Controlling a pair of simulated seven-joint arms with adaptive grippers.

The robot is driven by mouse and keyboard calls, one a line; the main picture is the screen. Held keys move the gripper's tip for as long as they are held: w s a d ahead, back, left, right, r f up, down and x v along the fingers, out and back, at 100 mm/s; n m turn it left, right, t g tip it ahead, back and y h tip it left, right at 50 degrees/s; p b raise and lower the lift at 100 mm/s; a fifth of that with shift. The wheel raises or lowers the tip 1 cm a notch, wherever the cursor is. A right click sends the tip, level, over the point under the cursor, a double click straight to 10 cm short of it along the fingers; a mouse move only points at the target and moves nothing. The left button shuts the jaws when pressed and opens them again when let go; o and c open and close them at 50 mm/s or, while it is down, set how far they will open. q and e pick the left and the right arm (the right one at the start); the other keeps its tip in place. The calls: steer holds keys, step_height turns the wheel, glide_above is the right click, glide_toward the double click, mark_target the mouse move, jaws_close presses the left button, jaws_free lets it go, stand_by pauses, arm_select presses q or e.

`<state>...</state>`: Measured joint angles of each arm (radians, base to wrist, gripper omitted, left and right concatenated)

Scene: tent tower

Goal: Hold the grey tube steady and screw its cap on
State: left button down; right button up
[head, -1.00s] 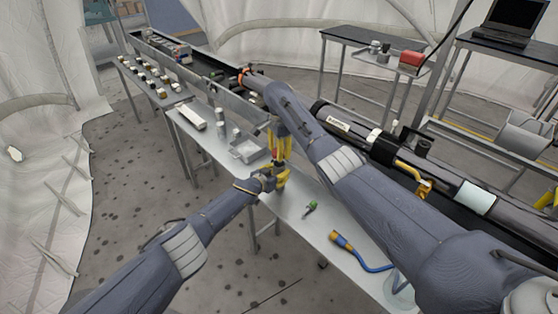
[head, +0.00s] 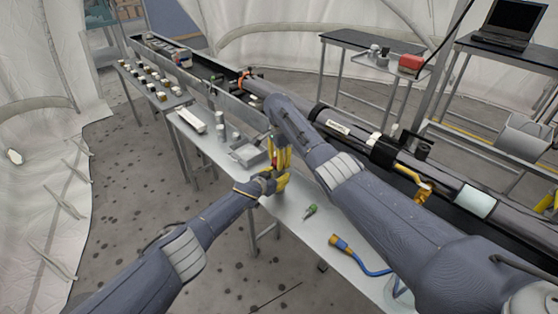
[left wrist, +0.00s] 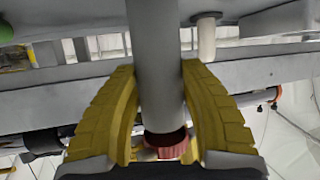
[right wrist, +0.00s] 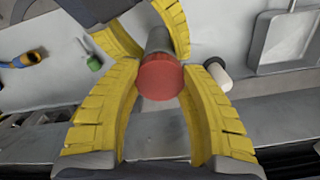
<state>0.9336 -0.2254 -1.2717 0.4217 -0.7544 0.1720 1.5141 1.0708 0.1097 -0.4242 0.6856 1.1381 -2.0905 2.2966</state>
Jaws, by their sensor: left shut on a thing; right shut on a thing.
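The grey tube (left wrist: 158,70) is between the yellow fingers of my left gripper (head: 276,180), which is shut on it. The red cap (right wrist: 160,80) is at the tube's end, between the yellow fingers of my right gripper (head: 281,158), which is shut on it. The cap also shows in the left wrist view (left wrist: 166,143). The tube shows behind the cap in the right wrist view (right wrist: 159,40). Cap and tube look in line; the joint between them is not clear. In the head view the grippers mostly hide both, close together above the bench.
The narrow bench (head: 290,215) holds a metal tray (head: 249,155), a long white box (head: 192,121) and small bottles. A green-tipped item (head: 310,211) and a blue cable with a yellow plug (head: 340,243) lie nearer. A long dark beamline runs along its right side.

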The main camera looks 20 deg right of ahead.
steer(key=shift+f, duration=0.75)
steer(key=shift+f, duration=0.6)
stand_by(0.3)
steer(key=m, duration=0.4)
steer(key=shift+a, duration=0.1)
steer(key=m, duration=0.5)
steer(key=shift+m, duration=0.3)
steer(key=o, duration=0.8)
steer(key=shift+c, duration=0.2)
